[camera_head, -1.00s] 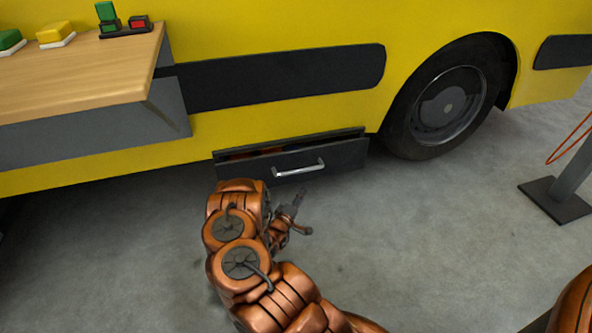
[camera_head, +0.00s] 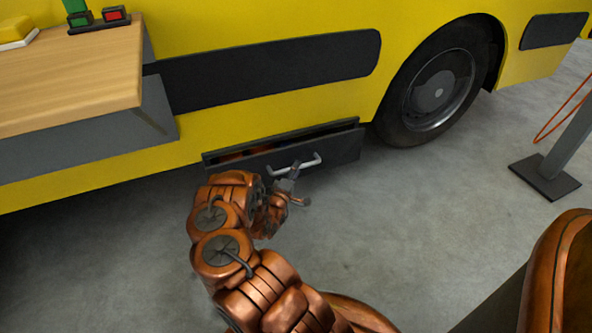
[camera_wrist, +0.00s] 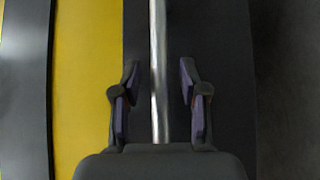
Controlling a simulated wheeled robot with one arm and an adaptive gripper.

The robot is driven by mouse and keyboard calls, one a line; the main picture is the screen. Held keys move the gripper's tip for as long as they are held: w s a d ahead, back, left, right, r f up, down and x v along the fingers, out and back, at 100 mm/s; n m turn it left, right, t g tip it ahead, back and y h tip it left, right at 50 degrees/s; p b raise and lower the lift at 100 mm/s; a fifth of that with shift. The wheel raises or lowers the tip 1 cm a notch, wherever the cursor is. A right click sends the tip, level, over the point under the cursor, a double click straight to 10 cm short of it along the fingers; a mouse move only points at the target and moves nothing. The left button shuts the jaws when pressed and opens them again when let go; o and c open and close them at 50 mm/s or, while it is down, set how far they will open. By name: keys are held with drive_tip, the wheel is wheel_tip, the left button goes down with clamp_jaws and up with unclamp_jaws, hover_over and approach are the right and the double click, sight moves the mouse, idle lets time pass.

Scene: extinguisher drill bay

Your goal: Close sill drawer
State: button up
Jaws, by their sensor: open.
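The sill drawer (camera_head: 340,153) is a dark grey drawer low on the yellow vehicle's side, standing partly open with a narrow gap along its top. Something orange-brown shows inside it. Its silver bar handle (camera_head: 298,166) is on the front face. My gripper (camera_head: 294,184) is just in front of the handle in the head view. In the wrist view the handle bar (camera_wrist: 158,70) runs between the two spread fingers of my gripper (camera_wrist: 159,98), with a gap on each side. The drawer front (camera_wrist: 222,60) lies behind the fingers.
A wooden-topped bench (camera_head: 70,70) with a grey side stands at the upper left, holding coloured blocks. A wheel (camera_head: 438,90) is right of the drawer. A post on a dark base plate (camera_head: 544,177) stands at the right. The concrete floor before the drawer is otherwise clear.

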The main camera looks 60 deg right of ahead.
drive_tip(key=shift+w+d+r, duration=0.1)
drive_tip(key=shift+w+d, duration=0.05)
drive_tip(key=shift+d, duration=0.55)
drive_tip(key=shift+c, duration=0.4)
clamp_jaws()
